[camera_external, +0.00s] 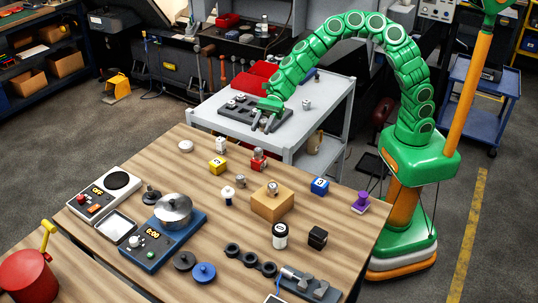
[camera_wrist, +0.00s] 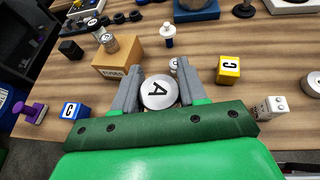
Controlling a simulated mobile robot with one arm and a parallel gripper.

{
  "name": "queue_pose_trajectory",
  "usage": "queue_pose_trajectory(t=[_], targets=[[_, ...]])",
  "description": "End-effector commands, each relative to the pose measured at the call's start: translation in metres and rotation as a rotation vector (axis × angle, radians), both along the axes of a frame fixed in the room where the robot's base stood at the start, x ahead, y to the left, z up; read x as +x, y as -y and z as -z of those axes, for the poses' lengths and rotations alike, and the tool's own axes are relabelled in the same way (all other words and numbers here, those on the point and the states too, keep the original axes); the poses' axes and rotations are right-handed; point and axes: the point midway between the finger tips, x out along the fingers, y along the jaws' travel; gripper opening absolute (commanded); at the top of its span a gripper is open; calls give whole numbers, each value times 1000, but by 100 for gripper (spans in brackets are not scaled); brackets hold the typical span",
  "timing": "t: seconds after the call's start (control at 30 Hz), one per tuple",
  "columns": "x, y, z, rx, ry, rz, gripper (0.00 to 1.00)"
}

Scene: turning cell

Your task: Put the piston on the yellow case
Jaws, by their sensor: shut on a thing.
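My gripper (camera_external: 266,124) is above the front edge of the grey cart, just beyond the wooden table. In the wrist view my gripper (camera_wrist: 158,88) has its two grey fingers closed on the piston (camera_wrist: 158,92), seen end-on as a pale round face marked A. The piston is too small to make out in the external view. The yellow case (camera_external: 218,166), a small block, sits at the table's far left part; it also shows in the wrist view (camera_wrist: 229,69), marked C, right of my fingers and apart from them. Its top looks bare.
A red case (camera_external: 258,165) bears another metal piece. A wooden box (camera_external: 272,205), a blue block (camera_external: 320,187) and a white spool (camera_external: 228,195) stand nearby. A dark tray (camera_external: 240,118) lies on the cart (camera_external: 322,115).

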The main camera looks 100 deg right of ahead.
Motion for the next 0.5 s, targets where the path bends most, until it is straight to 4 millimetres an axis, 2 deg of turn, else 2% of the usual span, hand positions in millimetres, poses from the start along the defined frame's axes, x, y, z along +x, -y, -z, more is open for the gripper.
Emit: queue_pose_trajectory(t=[0.03,0.2,0.5], targets=[[10,1,-4,-1,4,7,9],[33,4,-15,2,14,30,9],[54,4,-14,3,15,40,9]])
